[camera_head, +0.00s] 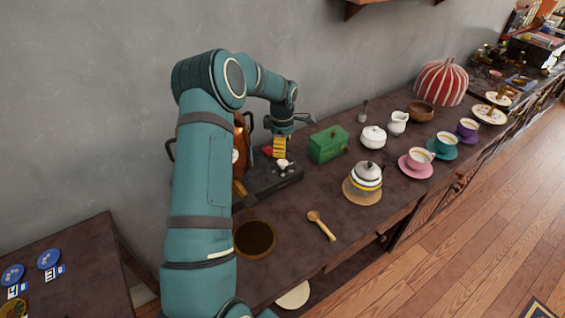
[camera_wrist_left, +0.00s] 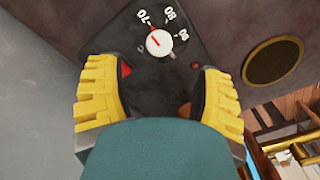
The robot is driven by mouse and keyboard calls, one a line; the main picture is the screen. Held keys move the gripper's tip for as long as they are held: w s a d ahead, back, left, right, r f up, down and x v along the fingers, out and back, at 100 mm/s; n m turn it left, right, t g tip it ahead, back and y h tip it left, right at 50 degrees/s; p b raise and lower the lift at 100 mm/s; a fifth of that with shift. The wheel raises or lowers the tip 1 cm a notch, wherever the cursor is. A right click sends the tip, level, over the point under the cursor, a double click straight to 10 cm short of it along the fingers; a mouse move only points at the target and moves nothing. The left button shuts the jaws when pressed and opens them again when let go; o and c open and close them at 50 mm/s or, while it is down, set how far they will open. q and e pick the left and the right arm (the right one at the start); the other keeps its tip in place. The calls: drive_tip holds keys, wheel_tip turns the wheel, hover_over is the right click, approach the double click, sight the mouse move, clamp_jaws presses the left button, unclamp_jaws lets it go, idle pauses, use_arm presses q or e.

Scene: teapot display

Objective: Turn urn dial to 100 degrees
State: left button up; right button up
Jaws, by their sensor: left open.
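The urn dial (camera_wrist_left: 159,42) is a white round knob with a red pointer on a black base plate (camera_wrist_left: 195,30). White numbers sit around it; I read 70 and 80, and the pointer leans toward 70. The dial also shows as a small white knob in the head view (camera_head: 283,164). The copper urn (camera_head: 240,150) is mostly hidden behind my left arm. My left gripper (camera_head: 280,147) has yellow fingers, and is open above the dial. In the wrist view its fingers (camera_wrist_left: 158,85) are spread wide and the dial lies beyond them, untouched. My right gripper is not visible.
A green box (camera_head: 328,144) stands just right of the dial. A teapot (camera_head: 367,178), wooden spoon (camera_head: 320,225), round dark mat (camera_head: 254,238) and several cups share the dark counter. The grey wall (camera_head: 100,100) is close behind.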

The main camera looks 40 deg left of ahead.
sight(282, 161)
use_arm(q)
wheel_tip(282, 161, down, 7)
drive_tip(key=shift+f+b, duration=0.15)
drive_tip(key=shift+b, duration=0.3)
drive_tip(key=shift+o, duration=0.2)
clamp_jaws()
